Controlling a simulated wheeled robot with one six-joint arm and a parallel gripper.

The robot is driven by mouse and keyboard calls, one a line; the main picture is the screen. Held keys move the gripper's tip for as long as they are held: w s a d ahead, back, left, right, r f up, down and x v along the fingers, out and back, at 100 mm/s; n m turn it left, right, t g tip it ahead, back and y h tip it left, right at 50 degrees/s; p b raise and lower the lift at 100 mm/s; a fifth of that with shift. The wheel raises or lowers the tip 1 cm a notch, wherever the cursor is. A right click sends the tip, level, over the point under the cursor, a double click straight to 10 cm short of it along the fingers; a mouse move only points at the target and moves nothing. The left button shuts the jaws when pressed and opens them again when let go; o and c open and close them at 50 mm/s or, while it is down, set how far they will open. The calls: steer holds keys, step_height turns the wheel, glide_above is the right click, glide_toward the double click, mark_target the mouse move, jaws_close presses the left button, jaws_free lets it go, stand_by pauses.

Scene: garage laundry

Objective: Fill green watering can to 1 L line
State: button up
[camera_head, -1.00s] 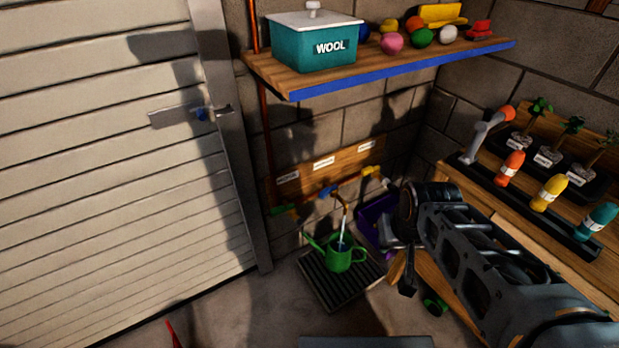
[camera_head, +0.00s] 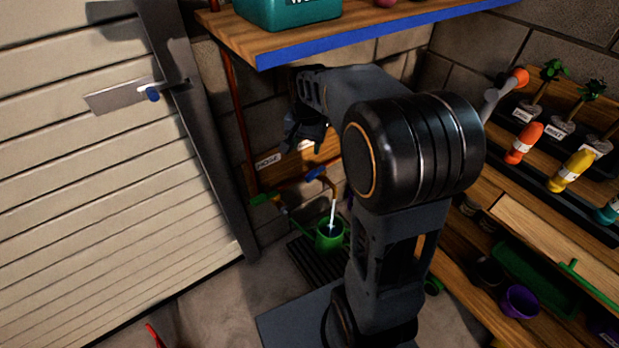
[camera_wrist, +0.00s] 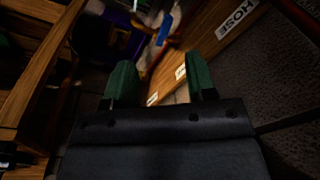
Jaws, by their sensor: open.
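The green watering can (camera_head: 328,240) stands upright on the dark slatted drain grate (camera_head: 318,266). A pale stream of water (camera_head: 333,213) falls from the copper spout above into the can. The 1 L line and water level cannot be made out. A blue tap handle (camera_head: 316,173) sits on the pipe above the can; a blue handle also shows in the wrist view (camera_wrist: 165,29). My gripper (camera_head: 300,142) is above and slightly left of the can, near the labelled wall board. In the wrist view my gripper (camera_wrist: 159,78) has its green fingertips apart, with nothing between them.
A wooden shelf with a blue edge (camera_head: 380,37) hangs above my arm. The garage door (camera_head: 110,190) is at left. A wooden bench (camera_head: 550,235) with bottles stands at right. A purple crate (camera_wrist: 105,35) and a HOSE label (camera_wrist: 237,18) show in the wrist view.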

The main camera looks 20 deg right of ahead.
mark_target(311, 174)
steer(key=w+d+f+m+g+b, duration=0.1)
steer(key=w+d+f+m+b, duration=0.2)
steer(key=w+d+f+m, duration=0.45)
steer(key=f+b, duration=0.1)
steer(key=f, duration=0.4)
steer(key=a+f+n+b, duration=0.1)
steer(key=f, duration=0.4)
steer(key=w+a+f+n+b, duration=0.1)
steer(key=f+b, duration=0.1)
steer(key=f, duration=0.3)
steer(key=shift+w, duration=0.1)
jaws_close()
